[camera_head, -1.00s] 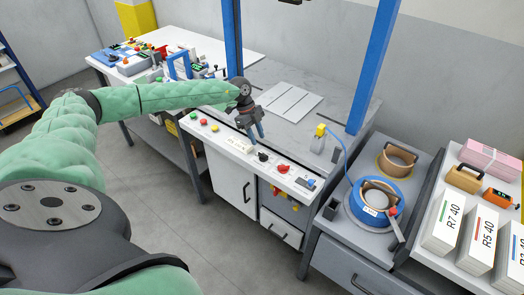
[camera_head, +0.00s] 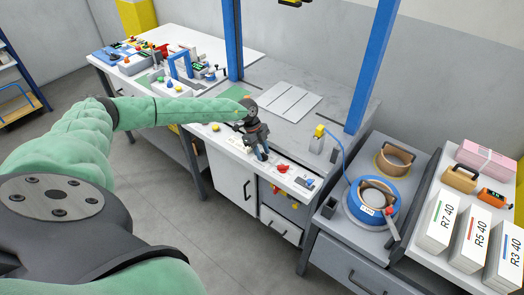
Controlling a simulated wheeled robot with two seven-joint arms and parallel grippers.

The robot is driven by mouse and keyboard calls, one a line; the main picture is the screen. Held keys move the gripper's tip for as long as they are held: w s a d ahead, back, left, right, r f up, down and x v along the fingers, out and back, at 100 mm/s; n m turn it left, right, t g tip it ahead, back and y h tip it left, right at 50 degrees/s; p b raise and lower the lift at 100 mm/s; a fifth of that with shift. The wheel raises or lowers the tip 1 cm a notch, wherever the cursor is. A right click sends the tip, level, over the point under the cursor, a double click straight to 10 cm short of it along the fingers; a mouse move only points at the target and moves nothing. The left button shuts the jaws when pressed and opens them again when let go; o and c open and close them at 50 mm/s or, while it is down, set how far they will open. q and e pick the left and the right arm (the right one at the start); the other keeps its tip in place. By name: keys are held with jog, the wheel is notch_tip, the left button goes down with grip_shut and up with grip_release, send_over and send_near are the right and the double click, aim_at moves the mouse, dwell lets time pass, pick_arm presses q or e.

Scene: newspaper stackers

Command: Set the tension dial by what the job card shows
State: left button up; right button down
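My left gripper (camera_head: 262,153) points down at the control panel (camera_head: 236,147) on the front edge of the grey bench. Its fingertips are at the place of the black dial, which is now mostly hidden behind them. I cannot tell whether the fingers are apart or closed on the dial. A red knob (camera_head: 283,168) sits just right of the gripper. I cannot make out a job card with readable markings. My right gripper is not in view.
A yellow button (camera_head: 216,127) is left on the panel. White plates (camera_head: 291,103) lie behind the gripper on the bench. A blue post (camera_head: 373,66) rises at the right. A strapping reel (camera_head: 372,203) and labelled white boxes (camera_head: 438,228) stand farther right.

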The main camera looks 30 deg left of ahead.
pick_arm(q)
grip_shut()
